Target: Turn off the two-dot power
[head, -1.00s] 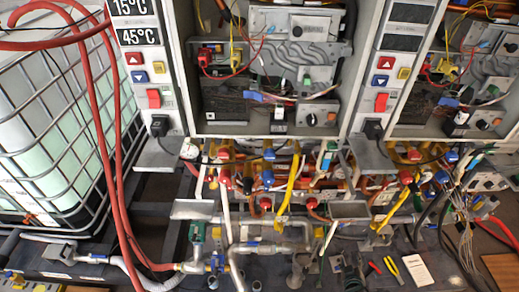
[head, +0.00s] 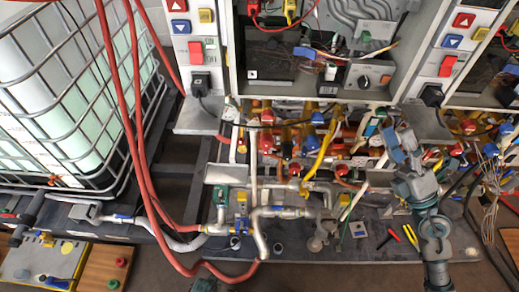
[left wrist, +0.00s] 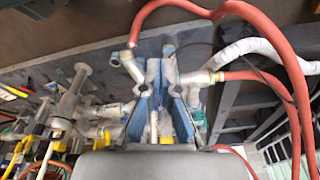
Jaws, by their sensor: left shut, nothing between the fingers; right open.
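Two heater control panels show in the head view. The left panel has a red rocker switch (head: 196,50) above a black plug (head: 201,82). The right panel has a red rocker switch (head: 446,66) above another black plug (head: 432,95). I cannot make out any dot marks on either panel. My right gripper (head: 395,135) is open and empty, in front of the pipes and valves, below and left of the right switch and apart from it. My left gripper (left wrist: 160,85) is shut and empty in the left wrist view, above pipes and the floor plate.
Red hoses (head: 130,140) hang at the left, beside a caged white tank (head: 65,100). Valves and pipes crowd the space below the heaters. Metal shelves (head: 200,118) jut out under the panels. Pliers (head: 410,236) lie on the dark floor plate. Loose wires hang at the far right.

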